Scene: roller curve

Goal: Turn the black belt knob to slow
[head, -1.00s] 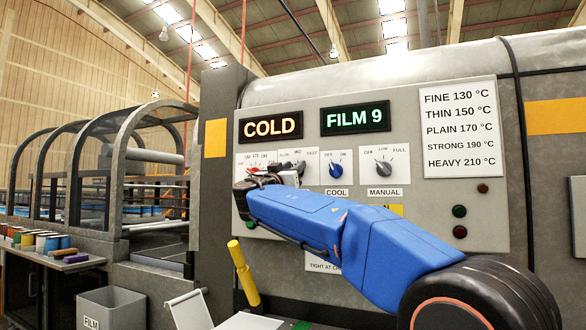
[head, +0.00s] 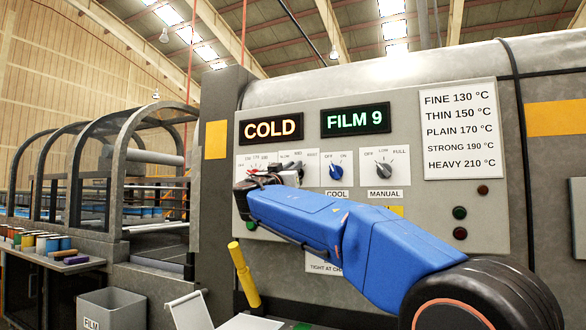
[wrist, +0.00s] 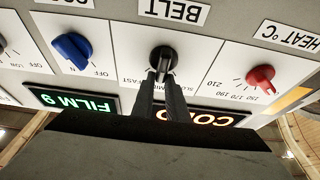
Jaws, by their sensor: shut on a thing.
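The black belt knob (wrist: 163,56) sits on a white plate under the upside-down BELT label in the wrist view. My gripper (wrist: 161,74) has its two dark fingers closed on it. The fingers cover part of the knob and its scale, so I cannot tell where its pointer stands. FAST shows left of the fingers, with SLOW and MED partly hidden on the right. In the head view my gripper (head: 285,172) covers the knob, below the SLOW, MED and FAST marks.
The red heat knob (wrist: 261,77) and the blue cool knob (wrist: 73,47) flank the belt knob closely. A manual knob (head: 383,169) is farther right on the panel. A yellow handle (head: 243,272) stands below my arm. The COLD display (head: 271,129) is above.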

